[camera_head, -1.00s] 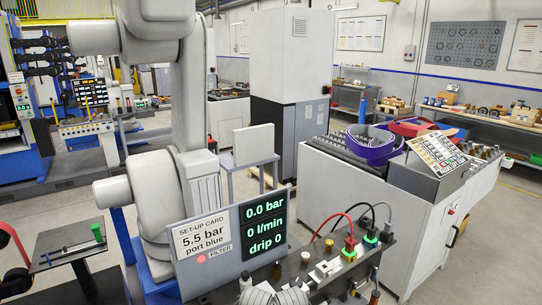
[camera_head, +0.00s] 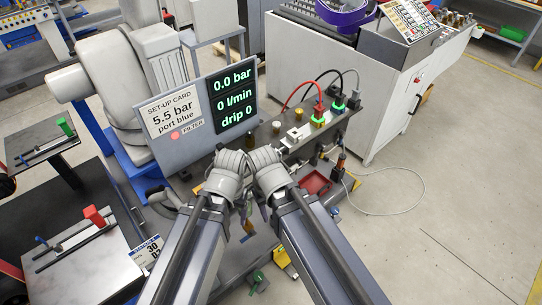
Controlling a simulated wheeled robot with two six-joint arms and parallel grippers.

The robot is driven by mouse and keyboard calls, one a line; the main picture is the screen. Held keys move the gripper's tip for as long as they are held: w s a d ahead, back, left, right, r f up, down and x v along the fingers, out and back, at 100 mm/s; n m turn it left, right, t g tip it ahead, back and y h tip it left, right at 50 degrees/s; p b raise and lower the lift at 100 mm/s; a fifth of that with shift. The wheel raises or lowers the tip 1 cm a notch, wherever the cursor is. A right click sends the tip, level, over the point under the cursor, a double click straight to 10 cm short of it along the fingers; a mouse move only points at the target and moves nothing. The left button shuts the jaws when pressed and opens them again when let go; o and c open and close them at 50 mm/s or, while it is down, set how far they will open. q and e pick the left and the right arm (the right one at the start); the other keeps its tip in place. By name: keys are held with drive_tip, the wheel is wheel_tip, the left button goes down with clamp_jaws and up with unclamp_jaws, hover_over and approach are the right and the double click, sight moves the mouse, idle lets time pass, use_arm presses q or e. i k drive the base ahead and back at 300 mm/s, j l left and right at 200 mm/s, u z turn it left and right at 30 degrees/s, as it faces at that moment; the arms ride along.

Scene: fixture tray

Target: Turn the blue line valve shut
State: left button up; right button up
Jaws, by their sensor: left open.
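My left gripper (camera_head: 243,222) hangs below the end of my left arm at the front edge of the bench (camera_head: 215,160). It is open, with only part of it showing. My right arm ends close beside it; the wrist hides its fingers. The board's card (camera_head: 170,117) reads 5.5 bar, port blue. The display (camera_head: 232,100) reads 0.0 bar, 0 l/min and drip 0. I cannot pick out the blue line valve; my wrists cover part of the bench front. A red hose (camera_head: 299,93) and a black hose (camera_head: 328,73) run to fittings at the bench's right end.
A red tray (camera_head: 315,183) lies right of my wrists. A thin grey cable (camera_head: 408,205) loops over open floor on the right. A white cabinet (camera_head: 320,60) stands behind. Two small side tables with a green block (camera_head: 66,127) and a red block (camera_head: 95,216) are on the left.

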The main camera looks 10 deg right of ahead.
sight(341, 133)
drive_tip(key=i+l+z, duration=0.1)
drive_tip(key=l, duration=0.3)
drive_tip(key=i+l+z, duration=0.1)
drive_tip(key=l, duration=0.3)
drive_tip(key=i+l+z, duration=0.1)
drive_tip(key=l, duration=0.25)
drive_tip(key=i+l+z, duration=0.1)
drive_tip(key=l, duration=0.25)
drive_tip(key=i+l+z, duration=0.1)
drive_tip(key=l, duration=0.25)
drive_tip(key=i+l+z, duration=0.1)
drive_tip(key=i+l, duration=0.2)
